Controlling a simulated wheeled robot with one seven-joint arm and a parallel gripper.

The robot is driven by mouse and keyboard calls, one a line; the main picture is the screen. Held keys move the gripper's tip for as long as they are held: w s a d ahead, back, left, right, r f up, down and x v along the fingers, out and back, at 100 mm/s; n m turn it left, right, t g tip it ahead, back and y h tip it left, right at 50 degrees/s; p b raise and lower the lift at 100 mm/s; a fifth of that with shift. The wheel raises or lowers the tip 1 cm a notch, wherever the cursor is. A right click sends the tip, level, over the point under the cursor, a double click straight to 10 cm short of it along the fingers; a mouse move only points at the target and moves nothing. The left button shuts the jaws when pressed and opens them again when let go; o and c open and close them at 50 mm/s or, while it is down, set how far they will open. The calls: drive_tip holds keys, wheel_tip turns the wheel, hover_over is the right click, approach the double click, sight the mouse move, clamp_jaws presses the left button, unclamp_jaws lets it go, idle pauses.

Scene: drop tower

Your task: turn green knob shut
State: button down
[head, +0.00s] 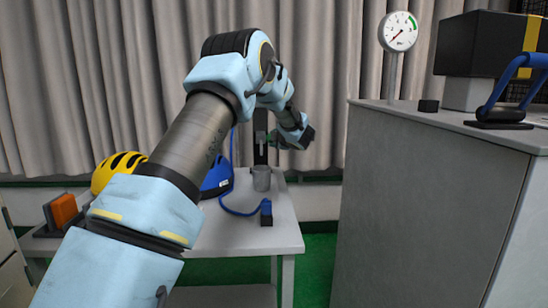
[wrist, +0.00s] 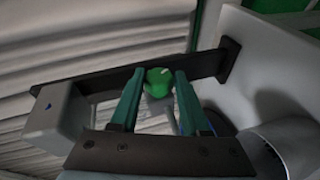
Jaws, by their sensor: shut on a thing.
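The green knob (wrist: 158,82) shows in the wrist view between the two teal fingers of my gripper (wrist: 160,74). It is bright green with a pale mark on its top. My gripper is shut on it, one finger at each side. In the head view my gripper (head: 274,139) is beside the dark upright post (head: 260,150) at the back of the white table (head: 270,225). The knob is too small and too covered there to tell apart.
A grey cylinder (head: 262,178) stands by the post. A blue hose (head: 237,211) runs across the table. A yellow helmet (head: 118,170) and a blue helmet (head: 217,180) lie left. A grey cabinet (head: 430,190) stands close on the right, with a dial gauge (head: 398,32) above it.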

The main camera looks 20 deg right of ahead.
drive_tip(key=t+b, duration=0.2)
drive_tip(key=b, duration=0.5)
drive_tip(key=f+n+t+b, duration=0.1)
drive_tip(key=t+b, duration=0.1)
drive_tip(key=b, duration=0.6)
drive_tip(key=n+t+b, duration=0.1)
drive_tip(key=t+b, duration=0.2)
drive_tip(key=b, duration=0.5)
drive_tip(key=shift+f+y, duration=0.3)
drive_tip(key=shift+f, duration=0.05)
drive_tip(key=shift+b, duration=0.45)
drive_tip(key=shift+r+t+b, duration=0.25)
drive_tip(key=shift+t+b, duration=0.05)
drive_tip(key=shift+b, duration=0.35)
drive_tip(key=shift+c, duration=2)
unclamp_jaws()
drive_tip(key=v, duration=1)
drive_tip(key=shift+s+d+f, duration=0.15)
drive_tip(key=shift+s+f, duration=0.05)
drive_tip(key=shift+s, duration=0.1)
drive_tip(key=shift+p, duration=0.3)
